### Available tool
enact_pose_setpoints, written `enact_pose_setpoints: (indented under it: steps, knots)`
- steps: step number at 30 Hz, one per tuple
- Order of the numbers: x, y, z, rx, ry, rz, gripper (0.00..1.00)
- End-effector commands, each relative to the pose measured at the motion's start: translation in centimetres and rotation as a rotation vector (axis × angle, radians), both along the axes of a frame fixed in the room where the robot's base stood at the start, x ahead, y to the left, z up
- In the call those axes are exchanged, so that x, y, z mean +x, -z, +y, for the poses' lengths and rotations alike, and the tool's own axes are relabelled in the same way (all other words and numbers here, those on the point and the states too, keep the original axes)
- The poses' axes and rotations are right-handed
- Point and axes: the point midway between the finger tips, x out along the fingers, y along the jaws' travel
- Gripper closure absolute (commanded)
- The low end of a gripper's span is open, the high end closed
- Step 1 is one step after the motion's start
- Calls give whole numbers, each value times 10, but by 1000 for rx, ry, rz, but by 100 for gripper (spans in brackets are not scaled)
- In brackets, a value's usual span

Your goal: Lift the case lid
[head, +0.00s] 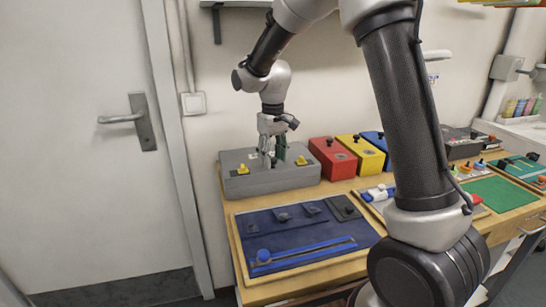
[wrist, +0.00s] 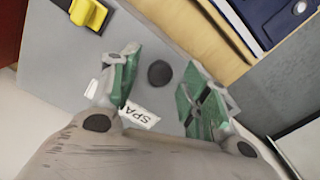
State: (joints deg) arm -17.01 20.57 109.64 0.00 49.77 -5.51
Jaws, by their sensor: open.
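The grey case (head: 290,178) stands at the back left of the bench, and its lid looks closed. Two yellow latches sit on its top, a left one (head: 243,169) and a right one (head: 301,161). My gripper (head: 273,161) points down over the middle of the case top. In the wrist view its green-padded fingers (wrist: 160,84) are spread apart. A dark round knob (wrist: 159,73) on the grey lid (wrist: 60,70) shows between them, with no visible contact. A white label (wrist: 139,114) reading "SPA" is partly covered by a finger. One yellow latch (wrist: 88,14) shows too.
Red (head: 333,158), yellow (head: 362,154) and blue boxes stand right of the case. A dark blue tray (head: 300,262) with a blue-handled bar lies in front. A wall shelf (head: 245,3) hangs above; a door (head: 80,150) is at left.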

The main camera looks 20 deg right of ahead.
Motion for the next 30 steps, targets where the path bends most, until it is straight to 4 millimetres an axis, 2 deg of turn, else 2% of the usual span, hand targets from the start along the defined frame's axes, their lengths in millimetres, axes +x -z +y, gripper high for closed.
enact_pose_setpoints:
  steps: [8,11,16,25,30]
  knots:
    - [0,3,0,0,0,0,53]
    - [0,3,0,0,0,0,68]
    - [0,3,0,0,0,0,99]
    - [1,1,0,0,1,10,100]
    - [6,-7,0,1,3,59,100]
